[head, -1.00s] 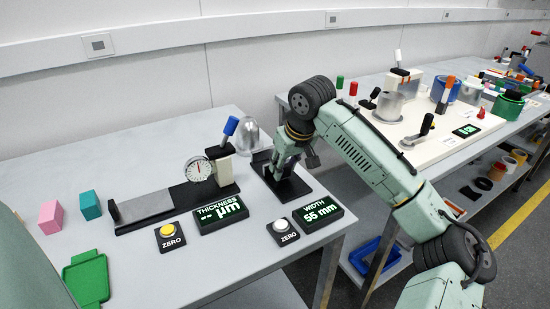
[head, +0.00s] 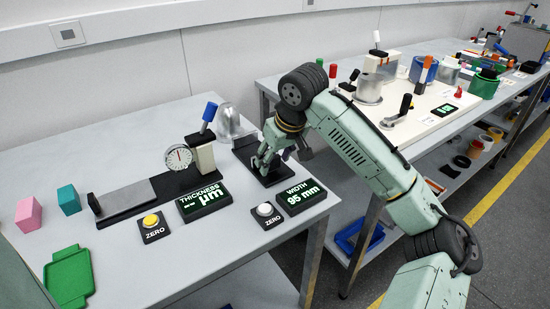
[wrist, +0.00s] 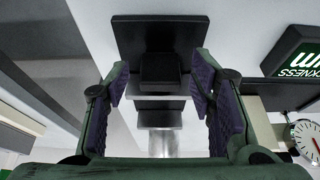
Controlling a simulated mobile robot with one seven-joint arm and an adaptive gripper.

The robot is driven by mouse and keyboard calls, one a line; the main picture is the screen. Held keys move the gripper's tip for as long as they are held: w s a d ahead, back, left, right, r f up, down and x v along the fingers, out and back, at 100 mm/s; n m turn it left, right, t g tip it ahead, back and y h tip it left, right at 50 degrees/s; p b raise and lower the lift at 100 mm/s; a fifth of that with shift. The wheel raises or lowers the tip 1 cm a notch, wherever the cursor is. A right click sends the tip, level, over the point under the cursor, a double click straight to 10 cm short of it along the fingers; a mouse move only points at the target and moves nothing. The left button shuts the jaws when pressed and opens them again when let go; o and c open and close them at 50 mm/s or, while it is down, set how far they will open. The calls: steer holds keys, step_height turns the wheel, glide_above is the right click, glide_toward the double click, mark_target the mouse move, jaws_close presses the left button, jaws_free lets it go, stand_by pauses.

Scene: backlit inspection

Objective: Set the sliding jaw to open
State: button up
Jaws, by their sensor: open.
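The width gauge has a black base (head: 240,147) near the right edge of the near table, and its display (head: 300,197) reads 95 mm. My gripper (head: 264,166) is down over this base and hides much of it in the head view. In the wrist view the gripper (wrist: 162,88) is open, with a purple-padded finger on each side. A dark block (wrist: 160,71), apparently the sliding jaw, stands between the fingers with gaps at both sides. A flat black end (wrist: 140,35) of the gauge lies beyond it, and a shiny metal part (wrist: 160,142) shows nearer.
The thickness gauge (head: 130,196) with its dial (head: 179,157) and blue-topped lever (head: 209,112) is left of my gripper. Zero buttons (head: 152,221) (head: 266,210) sit in front. A second table (head: 440,120) holds more fixtures.

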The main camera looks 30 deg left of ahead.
steer(key=shift+r, duration=0.1)
steer(key=v, duration=1.2)
